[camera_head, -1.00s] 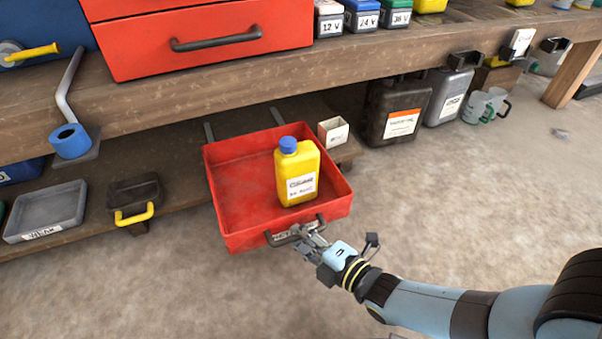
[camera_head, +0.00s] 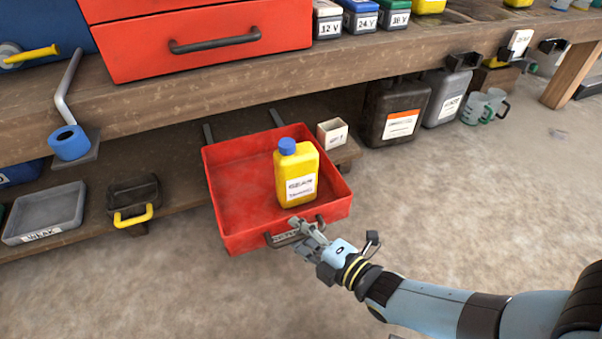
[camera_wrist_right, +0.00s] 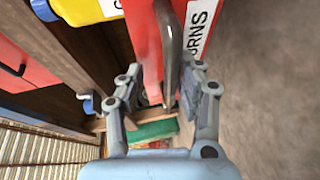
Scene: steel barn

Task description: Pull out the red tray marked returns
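The red tray (camera_head: 232,180) is slid well out from under the bench on its rails, and a yellow bottle with a blue cap (camera_head: 296,175) stands in it. Its dark front handle (camera_head: 318,221) sits beside a white label, partly covered in the head view; in the right wrist view the label (camera_wrist_right: 200,28) reads "...RNS". My right gripper (camera_head: 303,236) is at the handle with its fingers spread. In the right wrist view the handle (camera_wrist_right: 171,45) runs between the open fingers, with gaps showing on both sides. My left gripper is not in view.
A small white box (camera_head: 333,132) stands just right of the tray. Left on the low shelf are a grey tray (camera_head: 45,213) and a dark case with a yellow handle (camera_head: 133,195). The floor in front is clear.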

